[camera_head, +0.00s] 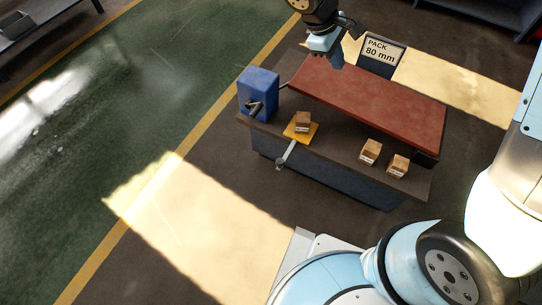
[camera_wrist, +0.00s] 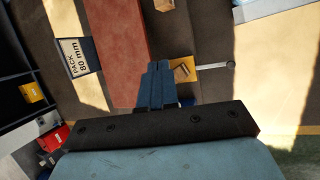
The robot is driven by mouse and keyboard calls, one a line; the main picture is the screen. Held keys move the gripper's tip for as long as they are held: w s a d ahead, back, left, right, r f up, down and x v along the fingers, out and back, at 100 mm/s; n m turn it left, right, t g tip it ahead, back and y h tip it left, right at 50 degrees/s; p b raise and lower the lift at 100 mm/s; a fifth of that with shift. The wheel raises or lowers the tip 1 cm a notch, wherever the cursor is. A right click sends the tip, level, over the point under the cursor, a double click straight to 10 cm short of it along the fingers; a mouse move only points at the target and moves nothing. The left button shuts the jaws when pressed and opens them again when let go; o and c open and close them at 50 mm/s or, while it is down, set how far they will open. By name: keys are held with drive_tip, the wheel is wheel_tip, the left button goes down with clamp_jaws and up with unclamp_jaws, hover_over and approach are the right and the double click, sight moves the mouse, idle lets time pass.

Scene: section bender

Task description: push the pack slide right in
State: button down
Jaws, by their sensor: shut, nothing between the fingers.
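The pack slide is a yellow plate (camera_head: 311,131) on the front part of the bench, with a pale rod (camera_head: 289,153) running out past the front edge to a small end piece (camera_head: 280,167). A brown block (camera_head: 303,120) sits on the plate. In the wrist view the yellow plate (camera_wrist: 212,66), its block (camera_wrist: 184,70) and the rod's round end (camera_wrist: 230,65) show beyond my fingers. My gripper (camera_head: 337,62) is shut and empty, above the far side of the bench, well apart from the slide. Its fingers (camera_wrist: 158,66) point toward the bench in the wrist view.
A red slab (camera_head: 370,98) covers the back of the bench. A blue box (camera_head: 258,91) with a dark lever stands at the left end. Two brown blocks (camera_head: 371,151) (camera_head: 398,165) lie at the right. A sign (camera_head: 381,55) reads PACK 80 mm. Floor before the bench is clear.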

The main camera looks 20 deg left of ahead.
drive_tip(key=s+a+f+n+t, duration=0.1)
drive_tip(key=s+a+f+n, duration=0.35)
drive_tip(key=a+f, duration=0.5)
drive_tip(key=s+a+f+n+t, duration=0.1)
drive_tip(key=s+a+f+n, duration=0.2)
drive_tip(key=s+f, duration=0.45)
drive_tip(key=s+a+f+n+t, duration=0.25)
drive_tip(key=s+f, duration=0.25)
drive_tip(key=f, duration=0.5)
drive_tip(key=s+a+f+n+t, duration=0.1)
drive_tip(key=s+a+f+n, duration=0.25)
drive_tip(key=s+f, duration=0.35)
drive_tip(key=d+r+x, duration=0.1)
drive_tip(key=x, duration=1.3)
drive_tip(key=shift+w+d+n, duration=0.35)
drive_tip(key=shift+w+n, duration=0.1)
drive_tip(key=shift+w, duration=0.15)
